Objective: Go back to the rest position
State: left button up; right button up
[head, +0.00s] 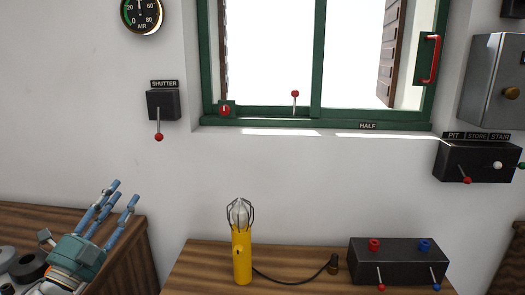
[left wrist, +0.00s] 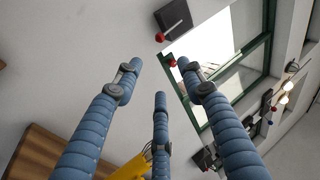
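My left gripper (head: 108,205) is raised at the lower left of the head view, over the left wooden bench. Its three blue fingers are spread apart with nothing between them. The fingers also show in the left wrist view (left wrist: 160,95), open and empty against the wall and window. My right gripper shows in neither view.
A yellow caged lamp (head: 242,255) stands upright on the middle bench (head: 200,265), its cable running to a plug. A black box (head: 398,261) with switches sits right of it. A shutter lever box (head: 162,105) and green-framed window (head: 315,120) are on the wall.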

pick_arm(q)
jog(key=s+d+f+n+g+y, duration=0.1)
jog(key=s+f+n+g+y, duration=0.3)
jog(key=f, duration=0.5)
jog(key=s+d+f+n+g+y, duration=0.1)
jog(key=s+f+n+g, duration=0.15)
jog(key=f+n, duration=0.45)
jog(key=s+d+f+n+g+y, duration=0.1)
jog(key=s+f+n+g+y, duration=0.2)
jog(key=f, duration=0.7)
jog(key=s+d+f+n+g+h, duration=0.1)
jog(key=s+d+f+n+g, duration=0.2)
jog(key=s, duration=0.6)
jog(key=s+d+f+g+h, duration=0.1)
jog(key=s+d+f+g, duration=0.2)
jog(key=s+d+f, duration=0.5)
jog(key=s+f+n+g+h, duration=0.1)
jog(key=s+f+n+g, duration=0.15)
jog(key=s, duration=0.85)
notch_tip(320, 180, down, 23)
jog(key=m+g, duration=0.1)
jog(key=g, duration=0.1)
jog(key=s+a+f+g, duration=0.1)
jog(key=s+a+f, duration=0.2)
jog(key=s+f, duration=1.6)
jog(key=shift+f+y, duration=0.2)
jog(key=shift+y, duration=0.1)
